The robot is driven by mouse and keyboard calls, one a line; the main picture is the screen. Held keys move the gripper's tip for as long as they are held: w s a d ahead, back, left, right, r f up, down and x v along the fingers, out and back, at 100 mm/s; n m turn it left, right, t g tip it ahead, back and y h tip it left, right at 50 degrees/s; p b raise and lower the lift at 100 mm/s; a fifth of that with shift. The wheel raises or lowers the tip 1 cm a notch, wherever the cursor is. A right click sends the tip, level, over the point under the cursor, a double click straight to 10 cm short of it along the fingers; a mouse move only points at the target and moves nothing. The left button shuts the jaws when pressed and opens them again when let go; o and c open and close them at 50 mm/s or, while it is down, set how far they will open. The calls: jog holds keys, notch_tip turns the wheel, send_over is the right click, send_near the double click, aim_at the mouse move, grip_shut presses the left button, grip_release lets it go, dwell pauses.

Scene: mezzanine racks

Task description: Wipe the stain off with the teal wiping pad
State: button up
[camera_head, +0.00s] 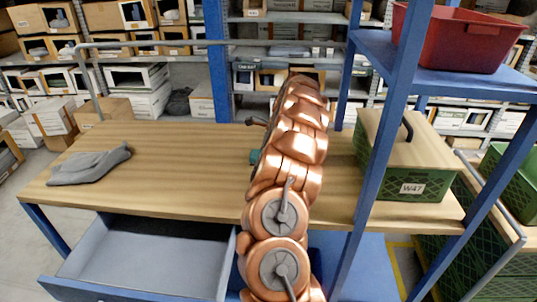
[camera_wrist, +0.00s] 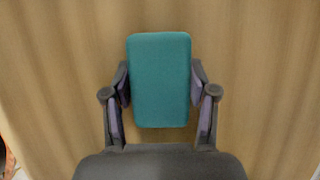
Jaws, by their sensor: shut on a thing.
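The teal wiping pad (camera_wrist: 159,80) is a rounded block between the two fingers of my gripper (camera_wrist: 160,95) in the wrist view. The gripper is shut on its sides, over the wooden tabletop (camera_wrist: 265,80). Whether the pad touches the wood cannot be told. In the head view a small teal bit of the pad (camera_head: 254,157) shows at the left of my copper arm, which hides most of the gripper. The wooden table (camera_head: 195,160) spans the middle. No stain is visible in either view; my arm hides part of the tabletop.
A grey cloth (camera_head: 90,165) lies at the table's left. A green crate (camera_head: 410,165) labelled W47 stands at the right, behind a blue post (camera_head: 378,150). A red bin (camera_head: 455,40) sits on the blue shelf above. A grey drawer (camera_head: 150,262) is open at the front. The tabletop's left middle is clear.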

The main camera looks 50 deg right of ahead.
jog(key=shift+w+d+p, duration=0.4)
jog(key=shift+w+d, duration=0.3)
jog(key=shift+d, duration=0.25)
jog(key=shift+a+r+p, duration=0.1)
jog(key=shift+r+p, duration=1.7)
jog(key=shift+r, duration=2.2)
